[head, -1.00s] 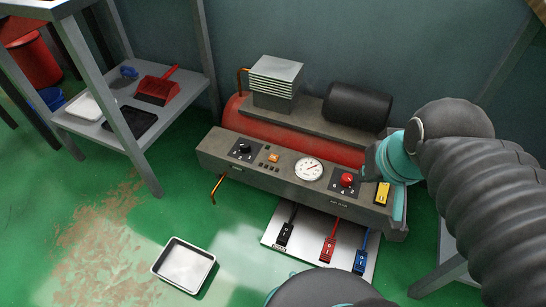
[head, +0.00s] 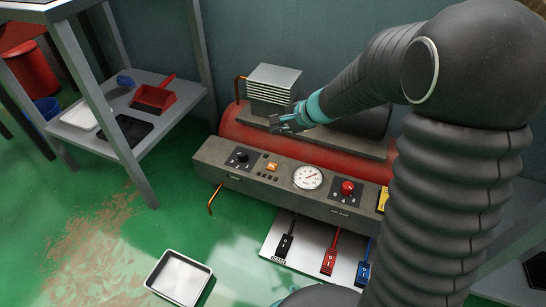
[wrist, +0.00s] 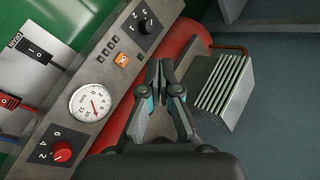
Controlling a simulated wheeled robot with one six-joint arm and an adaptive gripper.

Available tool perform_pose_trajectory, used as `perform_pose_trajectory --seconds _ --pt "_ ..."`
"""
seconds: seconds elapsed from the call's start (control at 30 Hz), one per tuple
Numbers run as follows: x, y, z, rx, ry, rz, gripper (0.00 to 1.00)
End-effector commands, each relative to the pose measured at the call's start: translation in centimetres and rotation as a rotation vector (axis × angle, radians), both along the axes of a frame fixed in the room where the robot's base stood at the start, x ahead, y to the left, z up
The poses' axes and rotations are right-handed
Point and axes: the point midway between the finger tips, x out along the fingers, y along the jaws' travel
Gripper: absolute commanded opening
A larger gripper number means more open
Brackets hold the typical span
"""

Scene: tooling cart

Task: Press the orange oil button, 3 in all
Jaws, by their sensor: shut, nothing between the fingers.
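The orange oil button (head: 272,167) sits on the grey control panel (head: 329,208) of the red compressor, between a black knob and the round gauge. It also shows in the wrist view (wrist: 122,59), upper centre, left of my fingertips. My gripper (head: 273,124) is shut and empty. It hangs above the red tank near the finned block, behind and above the button, apart from it. In the wrist view my gripper (wrist: 163,68) points upward in the picture, with the fingers together.
The gauge (head: 308,177), red knob (head: 347,188) and black knob (head: 240,157) share the panel. The finned metal block (head: 274,84) stands close behind my fingers. Several switches hang below the panel's right half. A white tray (head: 157,289) lies on the floor.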

Motion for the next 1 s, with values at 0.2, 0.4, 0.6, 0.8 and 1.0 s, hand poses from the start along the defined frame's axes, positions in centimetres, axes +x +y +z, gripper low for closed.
perform_pose_trajectory --seconds 0.2,0.4,0.6,0.8,1.0 --pt "5.1 1.3 -8.0 0.117 0.135 -0.212 0.00" --pt "7.1 1.6 -12.2 0.167 0.202 -0.329 0.00" --pt "7.6 1.7 -13.1 0.180 0.217 -0.359 0.00" --pt "7.6 1.7 -13.1 0.179 0.215 -0.358 0.00" --pt "7.6 1.7 -13.8 0.179 0.217 -0.358 0.00"
